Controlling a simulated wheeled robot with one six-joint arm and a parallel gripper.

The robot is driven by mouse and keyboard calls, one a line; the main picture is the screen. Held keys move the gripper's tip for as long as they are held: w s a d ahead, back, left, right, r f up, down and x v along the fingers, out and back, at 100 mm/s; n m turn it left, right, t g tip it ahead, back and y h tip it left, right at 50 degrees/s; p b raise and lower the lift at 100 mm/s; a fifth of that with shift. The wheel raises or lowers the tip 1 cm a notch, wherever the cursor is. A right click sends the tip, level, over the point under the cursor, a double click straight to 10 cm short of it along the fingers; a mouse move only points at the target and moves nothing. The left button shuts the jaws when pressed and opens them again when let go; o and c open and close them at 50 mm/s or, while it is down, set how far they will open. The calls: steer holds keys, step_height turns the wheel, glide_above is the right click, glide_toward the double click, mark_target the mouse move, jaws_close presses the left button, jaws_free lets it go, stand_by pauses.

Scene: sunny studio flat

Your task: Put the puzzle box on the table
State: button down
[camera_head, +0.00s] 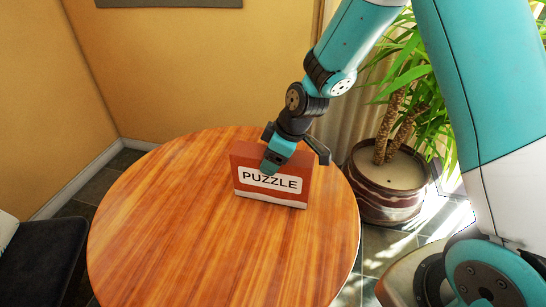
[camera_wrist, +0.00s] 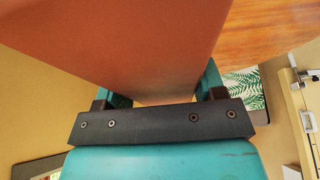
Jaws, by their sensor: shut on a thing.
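The puzzle box (camera_head: 271,189) is red-brown with a white label reading PUZZLE. In the head view it stands upright on its long edge at the right part of the round wooden table (camera_head: 190,230). Its lower edge appears to be at the tabletop; I cannot tell whether it touches. My gripper (camera_head: 275,163) comes down from above and is shut on the box's upper part. In the wrist view the box (camera_wrist: 130,45) fills the space between the two teal fingers of my gripper (camera_wrist: 160,88), and the table (camera_wrist: 265,30) shows at upper right.
The tabletop is clear to the left and front of the box. A potted plant (camera_head: 390,185) stands on the floor right of the table. A dark seat (camera_head: 40,262) is at the lower left. Yellow walls stand behind.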

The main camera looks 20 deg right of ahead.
steer(key=shift+f, duration=0.15)
steer(key=shift+c, duration=1)
jaws_free()
steer(key=v, duration=1.1)
steer(key=shift+r, duration=0.3)
steer(key=shift+s+r+p, duration=0.25)
steer(key=shift+r+p, duration=0.05)
steer(key=shift+r, duration=0.05)
steer(key=s+a+r+m+g, duration=0.1)
steer(key=s+a+r, duration=0.1)
steer(key=s, duration=0.5)
steer(key=s+a+r+m, duration=0.1)
steer(key=s+a+r, duration=0.2)
steer(key=s, duration=0.4)
steer(key=s+a+r+m+g, duration=0.1)
steer(key=s+a+r, duration=0.1)
steer(key=s, duration=0.6)
steer(key=shift+a+r+m+g+y, duration=0.3)
steer(key=shift+a+r+m, duration=0.1)
steer(key=shift+r, duration=0.1)
